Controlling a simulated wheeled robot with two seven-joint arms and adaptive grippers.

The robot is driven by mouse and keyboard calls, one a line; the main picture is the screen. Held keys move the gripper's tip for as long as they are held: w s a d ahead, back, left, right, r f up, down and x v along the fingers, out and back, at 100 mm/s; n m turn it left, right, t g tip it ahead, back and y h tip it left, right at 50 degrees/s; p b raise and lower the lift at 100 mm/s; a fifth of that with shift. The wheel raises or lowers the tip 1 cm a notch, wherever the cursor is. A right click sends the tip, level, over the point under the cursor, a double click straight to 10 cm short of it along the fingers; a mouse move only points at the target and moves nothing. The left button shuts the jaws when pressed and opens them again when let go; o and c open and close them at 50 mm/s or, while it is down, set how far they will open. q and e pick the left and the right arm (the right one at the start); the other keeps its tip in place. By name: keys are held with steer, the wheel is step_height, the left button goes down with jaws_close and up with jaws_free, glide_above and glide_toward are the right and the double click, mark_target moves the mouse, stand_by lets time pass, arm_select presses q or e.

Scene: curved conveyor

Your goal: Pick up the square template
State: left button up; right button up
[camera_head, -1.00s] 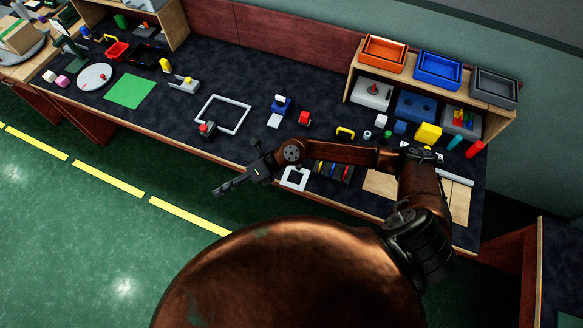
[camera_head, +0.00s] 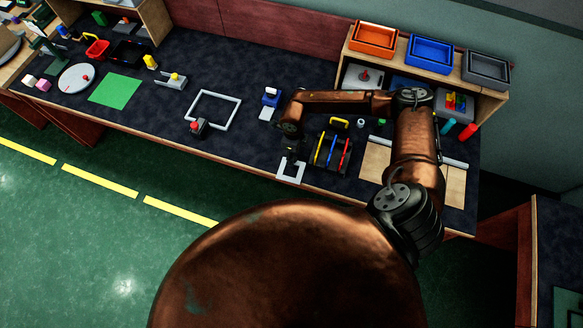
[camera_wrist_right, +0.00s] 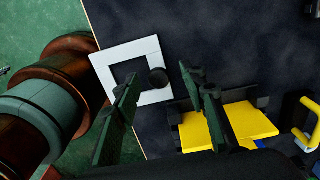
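The square template is a small white square frame (camera_head: 289,180) at the table's front edge, left of the tool caddy. It also shows in the right wrist view (camera_wrist_right: 128,51), lying flat with a square opening and a round black knob (camera_wrist_right: 157,77) on its right side. My right gripper (camera_head: 291,157) points down over the template and partly hides it in the head view. In the wrist view its two fingers (camera_wrist_right: 160,80) are apart, to either side of the knob, with nothing held. I cannot tell how high they are above it. My left gripper is not in view.
A caddy with yellow handle and coloured tools (camera_head: 331,152) stands just right of the template. A larger grey square frame (camera_head: 238,112) and a red-topped block (camera_head: 198,127) lie to the left. A blue-topped device (camera_head: 271,96) stands behind. Trays top the shelf (camera_head: 429,61).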

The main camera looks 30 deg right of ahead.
step_height(320, 180, down, 3)
steer(key=shift+s+r, duration=0.1)
jaws_close()
stand_by(0.4)
